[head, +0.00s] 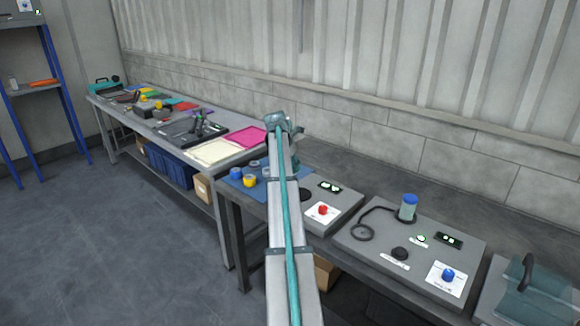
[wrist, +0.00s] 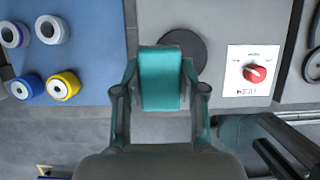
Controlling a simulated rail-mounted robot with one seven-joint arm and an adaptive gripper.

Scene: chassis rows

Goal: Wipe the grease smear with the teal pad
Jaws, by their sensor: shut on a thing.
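My gripper (wrist: 160,90) is shut on the teal pad (wrist: 162,82), which sits between its two fingers in the wrist view. The pad is held above the near edge of a grey panel; its height is hard to judge. A flat dark round patch (wrist: 184,48) lies just beyond and to the right of the pad, partly hidden by it. It also shows in the head view (head: 305,194), right of my arm. I cannot tell whether this patch is the grease smear. No other clear smear shows.
A red knob on a white plate (wrist: 248,72) is right of the patch. A blue mat (wrist: 98,60) with several tape rolls lies left. Further right, a panel (head: 470,238) carries a blue-capped jar (head: 408,208) and a cable. A cluttered bench (head: 240,158) stands left.

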